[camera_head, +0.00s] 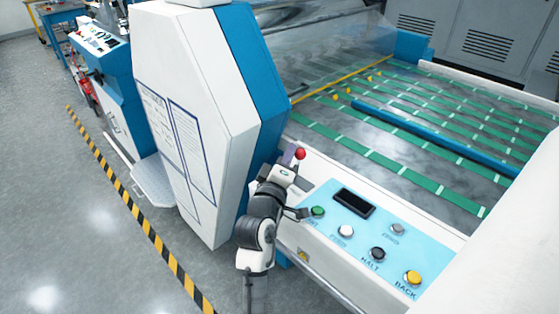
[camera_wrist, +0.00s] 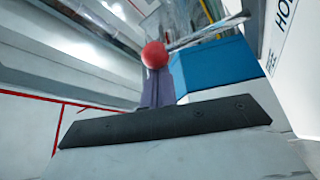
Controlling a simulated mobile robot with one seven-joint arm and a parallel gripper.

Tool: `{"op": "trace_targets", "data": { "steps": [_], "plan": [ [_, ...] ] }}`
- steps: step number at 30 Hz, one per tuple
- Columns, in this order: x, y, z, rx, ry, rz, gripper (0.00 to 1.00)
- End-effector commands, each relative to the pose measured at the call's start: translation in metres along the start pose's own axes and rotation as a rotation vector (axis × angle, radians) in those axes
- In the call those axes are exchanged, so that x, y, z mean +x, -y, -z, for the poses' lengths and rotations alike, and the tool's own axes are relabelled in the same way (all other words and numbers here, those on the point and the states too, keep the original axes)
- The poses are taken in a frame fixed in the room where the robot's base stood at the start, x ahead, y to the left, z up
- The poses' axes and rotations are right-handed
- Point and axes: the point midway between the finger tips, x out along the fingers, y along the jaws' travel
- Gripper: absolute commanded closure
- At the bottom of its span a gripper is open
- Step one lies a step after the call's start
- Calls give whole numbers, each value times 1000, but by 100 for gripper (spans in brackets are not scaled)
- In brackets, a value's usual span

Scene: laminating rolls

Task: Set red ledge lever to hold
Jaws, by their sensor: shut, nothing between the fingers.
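The ledge lever has a red ball knob (camera_head: 300,154) on a greyish-purple stem and stands on the white ledge beside the tall white-and-blue housing. In the wrist view the red knob (camera_wrist: 154,55) is above the middle, with the stem below it. A white plate (camera_wrist: 292,60) with the partly cut-off letters "HO" is at the right edge of that view. My gripper (camera_head: 303,212) is shut and empty, by the ledge near the knob, apart from it as far as I can see. My wrist partly covers the lever's foot in the head view.
The tall housing (camera_head: 185,110) stands close on the left. A dark plate (camera_wrist: 165,122) with screws crosses the wrist view's foreground.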

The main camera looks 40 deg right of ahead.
Motion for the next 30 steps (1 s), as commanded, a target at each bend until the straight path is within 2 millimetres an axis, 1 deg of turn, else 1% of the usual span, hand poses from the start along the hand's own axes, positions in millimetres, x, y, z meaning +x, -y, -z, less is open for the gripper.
{"op": "trace_targets", "data": {
  "steps": [6,12,30],
  "plan": [
    [-5,-5,-9,-3,1,3,100],
    [-8,-5,-15,-3,0,4,100],
    [-10,-5,-19,-4,1,4,100]
  ]
}}
